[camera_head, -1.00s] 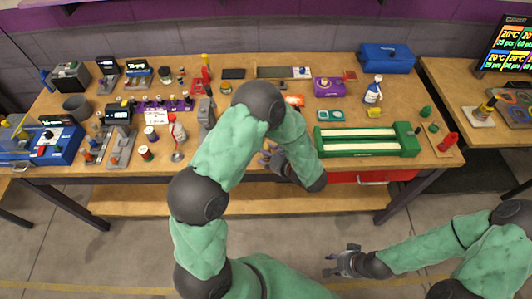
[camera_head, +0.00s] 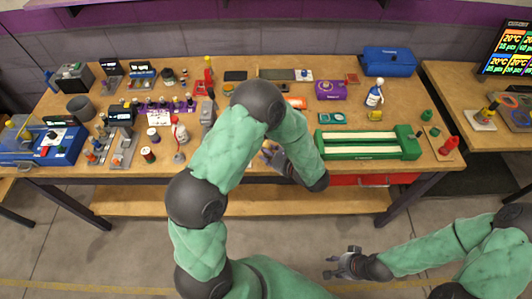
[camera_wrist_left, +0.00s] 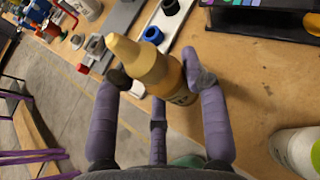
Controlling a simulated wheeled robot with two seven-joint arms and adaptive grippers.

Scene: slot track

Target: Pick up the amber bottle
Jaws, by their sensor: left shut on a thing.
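The amber bottle (camera_wrist_left: 155,70), with a pale pointed nozzle, sits between the purple fingers of my left gripper (camera_wrist_left: 163,82) in the left wrist view. The fingers are shut around its body, and its nozzle points up and left in that view. In the head view my left gripper (camera_head: 272,157) is at the front edge of the table, and my own arm largely hides what it holds. I cannot tell whether the bottle's base touches the table. My right gripper (camera_head: 341,266) is low at the right, in front of the table and away from it, with fingers spread and empty.
The wooden table (camera_head: 240,178) is crowded to the left with small tools and holders. A green slotted fixture (camera_head: 368,155) stands to the right, with a white bottle (camera_head: 374,97) behind it. A blue case (camera_head: 388,61) is at the back right.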

